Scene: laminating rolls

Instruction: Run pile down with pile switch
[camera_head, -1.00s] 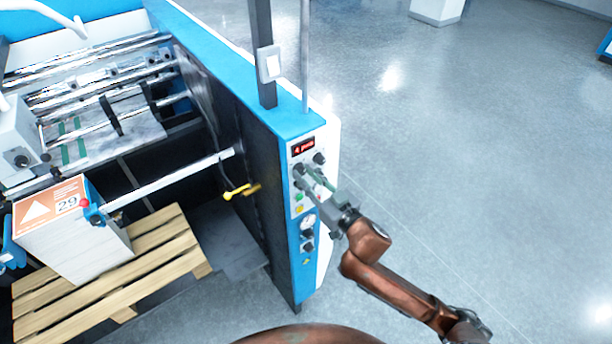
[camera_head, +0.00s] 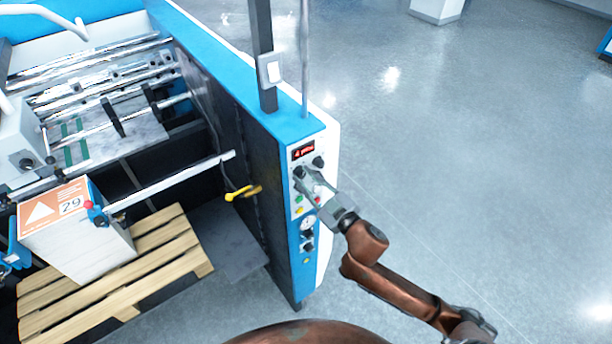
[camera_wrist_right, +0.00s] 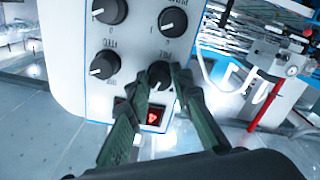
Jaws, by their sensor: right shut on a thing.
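The blue and white control panel (camera_head: 295,235) faces right of centre in the head view, with a red display (camera_head: 303,152) near its top. The pile switch, a black knob (camera_wrist_right: 160,75), sits beside a red display in the right wrist view, with a label like "PILE" printed by it. My right gripper (camera_head: 303,178) reaches the panel's upper part from the lower right; its fingers are closed on the knob's two sides. The pile (camera_head: 85,250), a pale stack with an orange "29" sheet on top, stands on a wooden pallet (camera_head: 178,245) at lower left. My left gripper is out of view.
Other black knobs (camera_wrist_right: 103,65) are close to my fingers in the wrist view. A green button (camera_head: 299,199) and gauge (camera_head: 307,223) are lower on the panel. A yellow handle (camera_head: 242,193) is to its left.

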